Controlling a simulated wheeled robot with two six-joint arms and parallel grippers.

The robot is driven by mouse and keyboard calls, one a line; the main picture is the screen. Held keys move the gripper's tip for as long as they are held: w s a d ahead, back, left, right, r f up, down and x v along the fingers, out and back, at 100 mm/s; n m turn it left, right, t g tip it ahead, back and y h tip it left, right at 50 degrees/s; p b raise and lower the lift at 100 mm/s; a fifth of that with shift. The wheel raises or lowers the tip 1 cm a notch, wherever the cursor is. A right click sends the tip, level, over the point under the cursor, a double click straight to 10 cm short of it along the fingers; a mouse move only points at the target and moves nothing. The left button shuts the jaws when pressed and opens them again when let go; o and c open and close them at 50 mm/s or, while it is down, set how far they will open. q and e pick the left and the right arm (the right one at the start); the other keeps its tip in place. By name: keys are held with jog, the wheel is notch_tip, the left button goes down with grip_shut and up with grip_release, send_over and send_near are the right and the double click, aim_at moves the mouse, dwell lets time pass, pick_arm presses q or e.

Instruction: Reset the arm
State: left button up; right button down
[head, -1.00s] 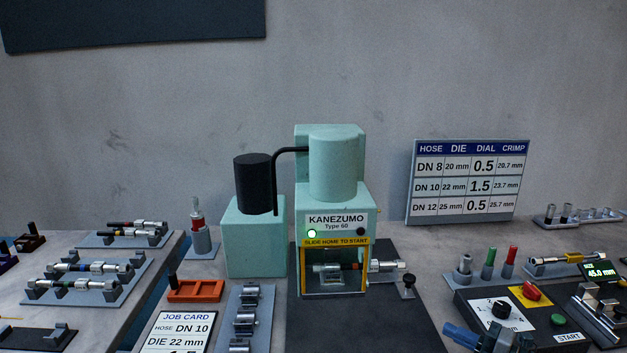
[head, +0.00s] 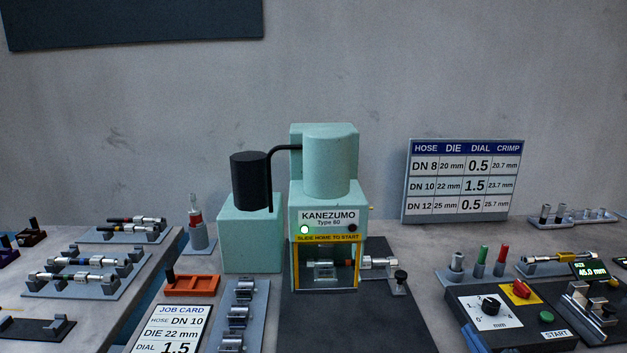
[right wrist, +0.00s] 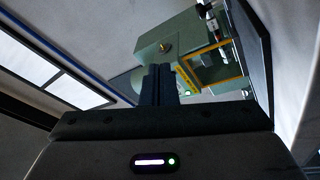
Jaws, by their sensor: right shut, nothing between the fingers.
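My right gripper (right wrist: 160,84) shows in the right wrist view. Its two dark fingers are together with nothing between them. Behind the fingers stands the pale green crimping press (right wrist: 160,45), apart from them as far as I can tell. In the head view I cannot make out the right gripper, and my left gripper is not in view. The press (head: 327,190) stands upright mid-bench there with a green light on.
A control box (head: 490,312) with dial and buttons sits at front right. A job card (head: 172,328), an orange tray (head: 192,284) and a grey die rack (head: 262,300) lie left of the press. Hose racks (head: 90,286) stand further left. A settings chart (head: 463,181) stands behind.

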jog(key=s+d+f+m+g+h, duration=0.2)
jog(key=s+f+m+g+h, duration=0.6)
jog(key=s+f+m, duration=0.4)
jog(key=s+a+f+m+g+y, duration=0.1)
jog(key=s+a+f+g, duration=0.15)
jog(key=s, duration=0.45)
jog(key=s+a+f+m+g, duration=0.1)
jog(key=s+a+g, duration=0.2)
jog(key=s, duration=0.3)
jog(key=s+a+f+g+y, duration=0.1)
jog(key=s+a+f+g, duration=0.15)
jog(key=s, duration=0.45)
jog(key=d+f+g, duration=0.2)
jog(key=d+f, duration=0.1)
jog(key=f, duration=2.7)
jog(key=s+d+f+m+g, duration=0.1)
jog(key=s+f, duration=1.7)
jog(key=f, duration=0.1)
jog(key=shift+d, duration=0.2)
